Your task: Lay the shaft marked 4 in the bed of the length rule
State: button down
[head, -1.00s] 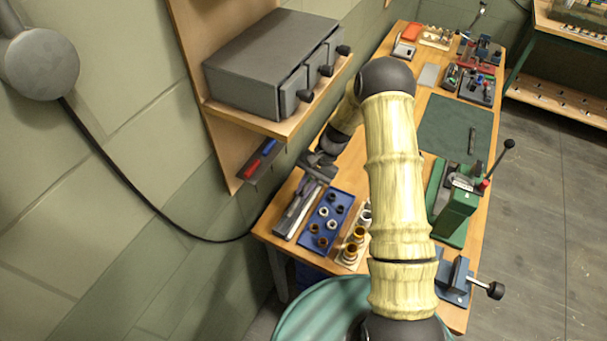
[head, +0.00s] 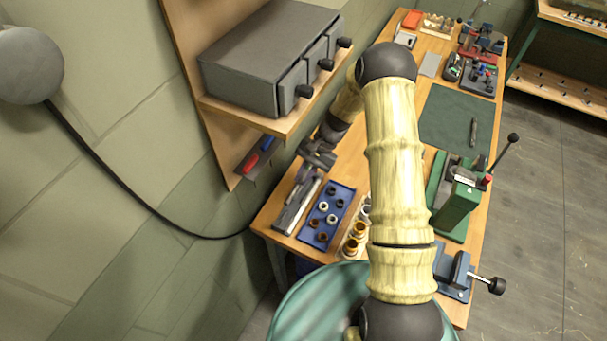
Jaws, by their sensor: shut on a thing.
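My gripper (head: 312,165) is at the far end of the narrow grey bed, at the left edge of the workbench. It is shut on a slim grey piece, seemingly a shaft (head: 301,178), small and partly hidden by the fingers. The narrow grey bed with a pale strip, seemingly the length rule (head: 283,222), lies just below and in front of the gripper. I cannot tell whether the held piece touches it. No number is readable on the held piece. Another dark shaft-like piece (head: 474,132) lies on the green mat (head: 440,125).
A blue tray (head: 341,195) of rings sits right of the bed, beside a rack of bushings (head: 352,246). A green press (head: 457,208) and blue vise (head: 455,275) stand at the right edge. A shelf with a grey drawer cabinet (head: 262,62) overhangs at the left.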

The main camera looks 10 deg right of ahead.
jog(key=b, duration=0.5)
send_near(299, 202)
jog(key=shift+a+x, duration=0.15)
jog(key=shift+x, duration=1.2)
jog(key=shift+a+x, duration=0.15)
jog(key=shift+x, duration=1.2)
jog(key=c, duration=1.3)
grip_release()
jog(key=shift+f, duration=0.1)
jog(key=shift+c, duration=0.2)
jog(key=shift+s+d+f, duration=0.1)
jog(key=shift+d+b, duration=0.1)
jog(key=shift+b, duration=0.2)
jog(key=a+b+v, duration=0.1)
jog(key=b+v, duration=0.2)
jog(key=v, duration=1.5)
jog(key=shift+r+b, duration=0.3)
jog(key=shift+b, duration=0.1)
